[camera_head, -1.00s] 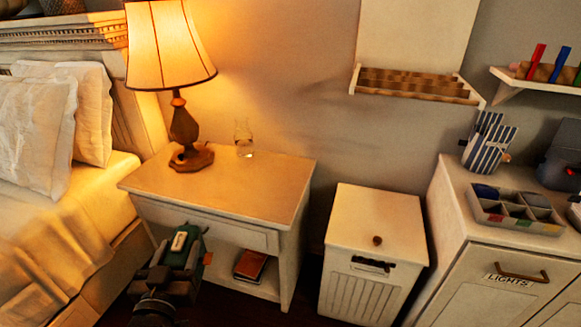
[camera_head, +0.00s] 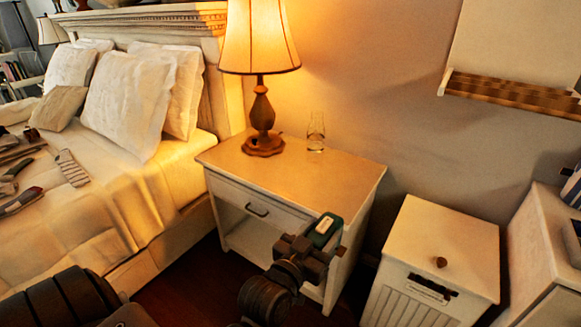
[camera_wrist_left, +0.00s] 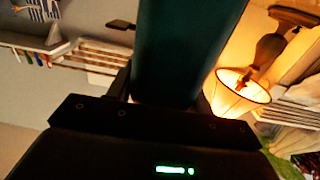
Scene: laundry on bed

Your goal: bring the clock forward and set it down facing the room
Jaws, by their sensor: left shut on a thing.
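The clock (camera_head: 324,230) is a small dark green block with a pale panel on top. My left gripper (camera_head: 312,247) is shut on it and holds it in front of the nightstand's right front corner, apart from the top. In the left wrist view the clock (camera_wrist_left: 180,50) fills the middle as a dark teal slab between the fingers. The nightstand (camera_head: 350,178) has a lamp and a glass at its back and a bare front part. Which way the clock's face points is hard to tell. My right gripper is not in view.
The lit lamp (camera_head: 262,100) and a clear glass (camera_head: 316,132) stand at the back of the nightstand. The bed (camera_head: 150,185) with pillows and scattered items is at left. A white hamper (camera_head: 440,245) with a round knob stands at right.

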